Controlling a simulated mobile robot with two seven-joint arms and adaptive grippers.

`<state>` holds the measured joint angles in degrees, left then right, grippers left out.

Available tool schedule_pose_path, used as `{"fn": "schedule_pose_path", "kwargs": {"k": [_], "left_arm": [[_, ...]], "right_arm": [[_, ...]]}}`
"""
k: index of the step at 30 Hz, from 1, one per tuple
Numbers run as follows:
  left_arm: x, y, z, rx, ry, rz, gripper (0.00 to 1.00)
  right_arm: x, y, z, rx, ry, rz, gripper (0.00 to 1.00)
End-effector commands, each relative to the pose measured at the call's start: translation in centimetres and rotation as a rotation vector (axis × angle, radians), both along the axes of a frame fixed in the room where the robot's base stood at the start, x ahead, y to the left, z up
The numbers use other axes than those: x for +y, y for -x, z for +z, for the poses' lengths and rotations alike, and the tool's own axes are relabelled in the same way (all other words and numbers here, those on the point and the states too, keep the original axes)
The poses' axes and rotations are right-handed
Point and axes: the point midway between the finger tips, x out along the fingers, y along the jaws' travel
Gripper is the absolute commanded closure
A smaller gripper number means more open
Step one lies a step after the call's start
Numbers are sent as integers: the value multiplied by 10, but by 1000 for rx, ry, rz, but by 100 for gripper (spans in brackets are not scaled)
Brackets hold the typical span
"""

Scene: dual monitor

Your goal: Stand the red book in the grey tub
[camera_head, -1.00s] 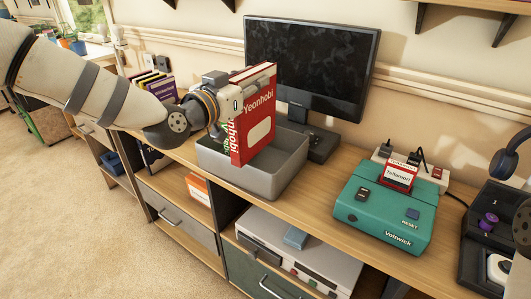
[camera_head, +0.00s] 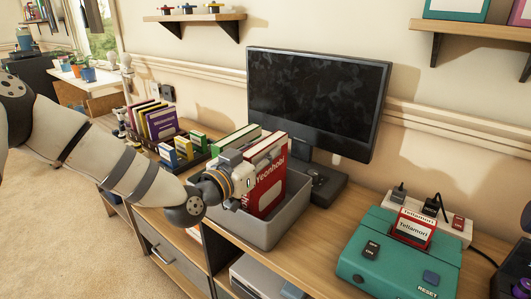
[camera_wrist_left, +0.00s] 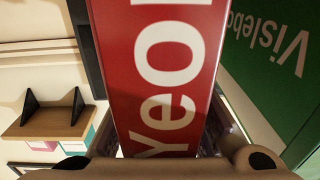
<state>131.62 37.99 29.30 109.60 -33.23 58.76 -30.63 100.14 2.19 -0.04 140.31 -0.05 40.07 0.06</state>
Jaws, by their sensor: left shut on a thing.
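The red book (camera_head: 270,186), with white lettering, is upright in my left gripper (camera_head: 244,172). Its lower part is inside the grey tub (camera_head: 262,236), hidden by the near wall. I cannot tell whether it touches the tub floor. My left gripper is shut on the book from its left side. The red spine fills the middle of the left wrist view (camera_wrist_left: 165,65). A green book (camera_head: 234,139) stands behind the gripper at the tub's far left. It also shows beside the red spine in the wrist view (camera_wrist_left: 275,75). My right gripper is not in view.
The monitor (camera_head: 318,100) stands behind the tub. A teal console (camera_head: 405,258) with a red cartridge (camera_head: 413,228) is to the right. Several upright books and small boxes (camera_head: 178,148) stand to the left. The wooden top (camera_head: 290,262) is bare between tub and console.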

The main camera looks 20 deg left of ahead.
Motion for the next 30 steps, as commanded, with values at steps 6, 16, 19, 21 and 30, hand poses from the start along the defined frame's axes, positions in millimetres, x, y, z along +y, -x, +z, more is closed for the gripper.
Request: {"fn": "schedule_pose_path", "kwargs": {"k": [6, 16, 19, 21, 30], "left_arm": [[-1, 0, -2, -4, 0, -1, 100], [0, 0, -1, -3, 1, -1, 57], [0, 0, 3, -4, 0, 0, 57], [2, 5, 5, -4, 0, 0, 57], [22, 71, 8, -7, 1, 0, 57]], "right_arm": [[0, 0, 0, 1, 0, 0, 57], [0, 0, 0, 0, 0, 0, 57], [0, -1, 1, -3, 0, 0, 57], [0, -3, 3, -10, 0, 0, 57], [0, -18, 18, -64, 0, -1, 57]]}}
